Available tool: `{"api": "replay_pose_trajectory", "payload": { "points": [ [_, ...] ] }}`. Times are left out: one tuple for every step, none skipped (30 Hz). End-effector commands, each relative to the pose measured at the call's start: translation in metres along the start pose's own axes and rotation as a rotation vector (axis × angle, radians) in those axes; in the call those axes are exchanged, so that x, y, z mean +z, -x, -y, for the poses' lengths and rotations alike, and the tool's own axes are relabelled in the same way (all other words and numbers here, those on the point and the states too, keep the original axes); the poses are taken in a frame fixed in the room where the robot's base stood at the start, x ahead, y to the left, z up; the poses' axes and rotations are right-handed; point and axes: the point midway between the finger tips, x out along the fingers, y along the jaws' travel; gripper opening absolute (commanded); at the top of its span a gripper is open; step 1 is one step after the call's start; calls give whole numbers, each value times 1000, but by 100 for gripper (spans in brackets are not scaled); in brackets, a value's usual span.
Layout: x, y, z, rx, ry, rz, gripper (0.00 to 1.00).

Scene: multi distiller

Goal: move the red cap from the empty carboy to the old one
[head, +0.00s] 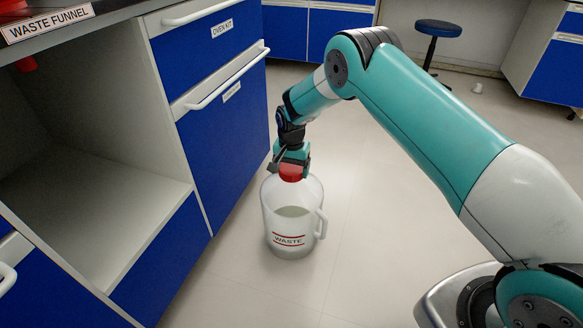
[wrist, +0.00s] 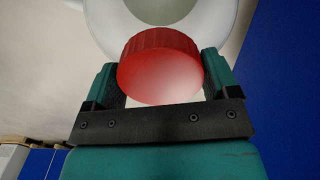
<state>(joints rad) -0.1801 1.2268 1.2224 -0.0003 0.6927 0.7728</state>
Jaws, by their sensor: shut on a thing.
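A translucent white carboy (head: 290,215) with a WASTE label and a side handle stands upright on the floor, with some pale content inside. The red cap (head: 291,172) is at its top, at the neck. My gripper (head: 290,160) is above the carboy, pointing down, and shut on the cap. In the wrist view, the red cap (wrist: 160,68) sits between the two teal fingers, with the carboy's white shoulder (wrist: 105,22) behind it. I cannot tell whether the cap is seated on the neck or just above it. No second carboy is visible.
A blue drawer cabinet (head: 225,130) and an open empty shelf bay (head: 90,215) stand close on the left. A counter with a WASTE FUNNEL label (head: 50,24) is above. A stool (head: 438,30) and a small white object (head: 477,88) are farther back.

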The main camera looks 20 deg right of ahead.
Motion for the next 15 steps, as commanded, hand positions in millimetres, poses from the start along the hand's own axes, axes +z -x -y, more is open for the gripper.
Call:
{"api": "replay_pose_trajectory", "payload": {
  "points": [
    [0, -2, 0, 0, 0, 0, 59],
    [0, -2, 0, 0, 0, 0, 59],
    [0, -3, 0, 0, 0, 0, 59],
    [0, -3, 0, 0, 0, 0, 59],
    [0, -4, 0, 0, 0, 0, 59],
    [0, -4, 0, 0, 0, 0, 59],
    [0, -4, 0, 0, 0, 0, 59],
    [0, -4, 0, 0, 0, 0, 59],
    [0, -4, 0, 0, 0, 0, 59],
    [0, -4, 0, 0, 0, 0, 59],
    [0, -4, 0, 0, 0, 0, 59],
    [0, -4, 0, 0, 0, 0, 59],
    [0, -4, 0, 0, 0, 0, 59],
    [0, -4, 0, 0, 0, 0, 86],
    [0, -4, 0, 0, 0, 0, 95]
  ]
}}
